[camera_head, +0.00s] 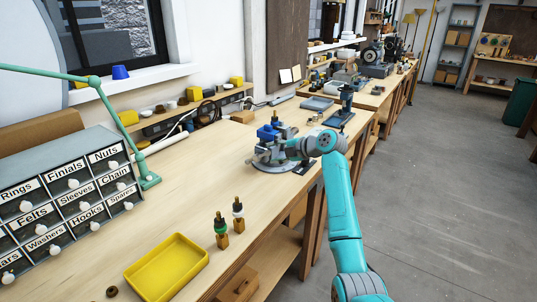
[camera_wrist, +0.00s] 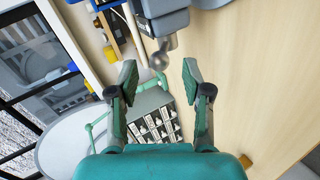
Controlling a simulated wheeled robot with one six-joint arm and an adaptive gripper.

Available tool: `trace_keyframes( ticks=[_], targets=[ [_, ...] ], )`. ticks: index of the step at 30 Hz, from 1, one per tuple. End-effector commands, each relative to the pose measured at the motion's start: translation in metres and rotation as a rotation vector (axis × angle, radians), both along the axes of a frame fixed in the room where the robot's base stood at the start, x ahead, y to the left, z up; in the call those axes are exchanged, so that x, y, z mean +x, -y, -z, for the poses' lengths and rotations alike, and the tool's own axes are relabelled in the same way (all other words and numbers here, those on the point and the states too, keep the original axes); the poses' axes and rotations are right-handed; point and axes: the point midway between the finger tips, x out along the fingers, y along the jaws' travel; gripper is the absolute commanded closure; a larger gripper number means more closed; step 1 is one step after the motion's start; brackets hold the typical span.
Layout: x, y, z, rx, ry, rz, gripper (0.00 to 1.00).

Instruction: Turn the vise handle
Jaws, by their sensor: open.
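The vise (camera_head: 268,133), with blue and grey parts, stands on the wooden workbench near its front edge in the head view. Its blue-grey body (camera_wrist: 163,18) also shows at the top of the wrist view, cut off by the frame edge. A grey metal rod with a round knob, which looks like the vise handle (camera_wrist: 158,61), sticks out below that body. My gripper (camera_wrist: 160,74) is open and empty, its two fingers spread on either side of the knob in the picture. I cannot tell the depth gap between them. In the head view my wrist partly hides the vise.
A yellow tray (camera_head: 157,285) and two small bottle-like pieces (camera_head: 222,232) stand on the near bench. A labelled drawer cabinet (camera_head: 70,195) and green lamp arm (camera_head: 110,108) are at left. The floor (camera_head: 440,190) at right is clear.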

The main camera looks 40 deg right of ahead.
Motion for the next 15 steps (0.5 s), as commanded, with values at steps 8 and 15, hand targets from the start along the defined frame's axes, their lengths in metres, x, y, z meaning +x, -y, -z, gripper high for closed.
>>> trace_keyframes(
  ticks=[8,15],
  targets=[
    [-0.047,0.015,-0.023,-0.002,0.001,0.002,0.51],
    [-0.067,0.021,-0.033,0.000,0.000,0.000,0.51]
  ],
)
